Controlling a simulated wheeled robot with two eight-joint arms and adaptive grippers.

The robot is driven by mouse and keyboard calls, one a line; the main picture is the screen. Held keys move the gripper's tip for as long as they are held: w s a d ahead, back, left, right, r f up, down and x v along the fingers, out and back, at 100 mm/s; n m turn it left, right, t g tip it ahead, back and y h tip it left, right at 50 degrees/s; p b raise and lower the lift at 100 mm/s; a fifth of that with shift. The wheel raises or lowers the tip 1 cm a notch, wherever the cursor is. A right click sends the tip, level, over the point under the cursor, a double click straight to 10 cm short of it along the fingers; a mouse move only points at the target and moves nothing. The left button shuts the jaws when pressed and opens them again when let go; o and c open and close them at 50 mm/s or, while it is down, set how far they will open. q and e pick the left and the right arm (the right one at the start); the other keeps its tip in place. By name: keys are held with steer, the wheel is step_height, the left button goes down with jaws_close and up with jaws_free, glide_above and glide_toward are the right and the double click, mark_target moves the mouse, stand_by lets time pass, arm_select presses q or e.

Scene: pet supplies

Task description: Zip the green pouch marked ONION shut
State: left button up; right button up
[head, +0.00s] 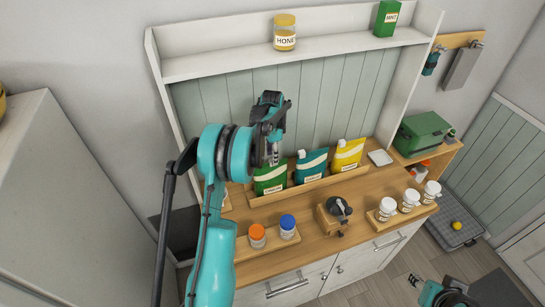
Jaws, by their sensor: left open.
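The green pouch (269,181) stands at the left end of a row of three pouches in a low wooden rack on the counter. It has a white band and a small label too small to read. My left gripper (273,154) is open and points down, just above the pouch's top edge. The gripper covers part of that edge, so I cannot tell how the zip stands or whether the fingers touch it. My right gripper (418,281) is low at the bottom right, away from the counter, and partly cut off.
A teal pouch (311,166) and a yellow pouch (348,155) stand to the right. In front are orange-lidded (257,236) and blue-lidded (288,226) jars, a grinder (335,215) and white bottles (388,208). A shelf above holds a honey jar (285,36).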

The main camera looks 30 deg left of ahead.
arm_select(q)
steer(key=shift+f, duration=1.05)
jaws_close()
steer(key=shift+s+a, duration=0.25)
steer(key=shift+s, duration=0.05)
steer(key=s+a+b, duration=0.1)
steer(key=s+a, duration=0.1)
steer(key=s+a+b, duration=0.1)
steer(key=s, duration=0.1)
steer(key=shift+s+a, duration=0.25)
steer(key=shift+a, duration=0.15)
steer(key=shift+d, duration=0.1)
steer(key=shift+w, duration=0.1)
jaws_free()
